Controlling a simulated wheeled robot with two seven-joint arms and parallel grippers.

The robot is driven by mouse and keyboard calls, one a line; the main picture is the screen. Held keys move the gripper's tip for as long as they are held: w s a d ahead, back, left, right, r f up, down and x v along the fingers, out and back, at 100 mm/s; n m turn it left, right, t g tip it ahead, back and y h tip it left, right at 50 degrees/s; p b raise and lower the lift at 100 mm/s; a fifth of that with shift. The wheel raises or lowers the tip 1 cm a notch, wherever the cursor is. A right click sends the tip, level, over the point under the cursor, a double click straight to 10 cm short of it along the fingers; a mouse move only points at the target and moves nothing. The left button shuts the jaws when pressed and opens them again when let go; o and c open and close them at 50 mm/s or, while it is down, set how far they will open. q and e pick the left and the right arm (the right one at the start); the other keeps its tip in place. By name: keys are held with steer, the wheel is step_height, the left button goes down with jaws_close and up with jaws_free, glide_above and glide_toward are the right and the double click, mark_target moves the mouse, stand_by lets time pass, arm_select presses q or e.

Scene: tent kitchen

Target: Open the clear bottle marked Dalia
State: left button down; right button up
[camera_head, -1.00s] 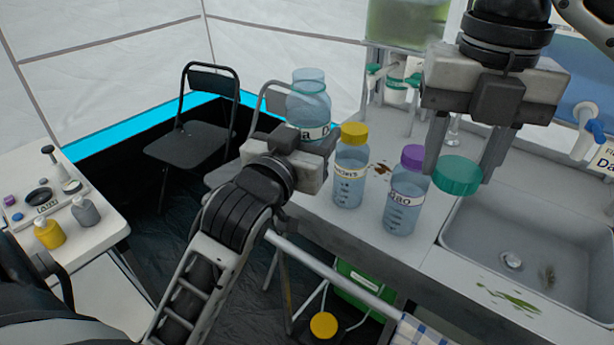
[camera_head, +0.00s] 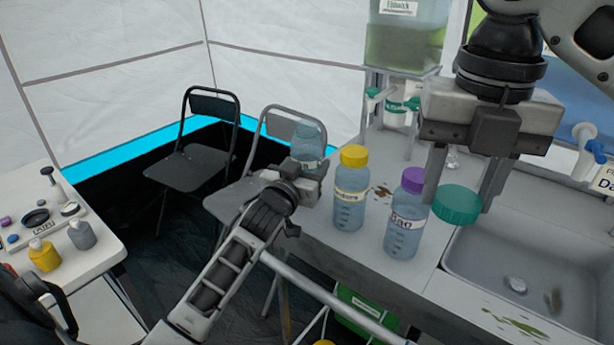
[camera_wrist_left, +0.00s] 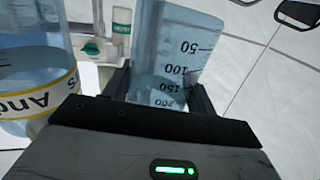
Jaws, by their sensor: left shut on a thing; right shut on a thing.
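A clear bluish bottle (camera_head: 308,145) with a band label and no lid on it is at the far left end of the counter in the head view. The label is too small to read now. My left gripper (camera_head: 292,178) is shut on this bottle. Its scale marks show between the fingers in the left wrist view (camera_wrist_left: 175,62). I cannot tell whether its base touches the counter. My right gripper (camera_head: 462,190) is shut on a green lid (camera_head: 457,204), held above the counter near the sink, well apart from the bottle.
A yellow-capped bottle (camera_head: 349,190) and a purple-capped bottle (camera_head: 406,215) stand on the counter (camera_head: 385,275) between my grippers. The sink (camera_head: 480,262) is at right. A water tank (camera_head: 403,40) stands behind. A folding chair (camera_head: 195,165) and a side table (camera_head: 100,235) are at left.

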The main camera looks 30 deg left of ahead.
arm_select(q)
steer(key=shift+s+f, duration=0.1)
steer(key=shift+f, duration=1.1)
steer(key=shift+f, duration=0.15)
steer(key=shift+c, duration=2.3)
jaws_free()
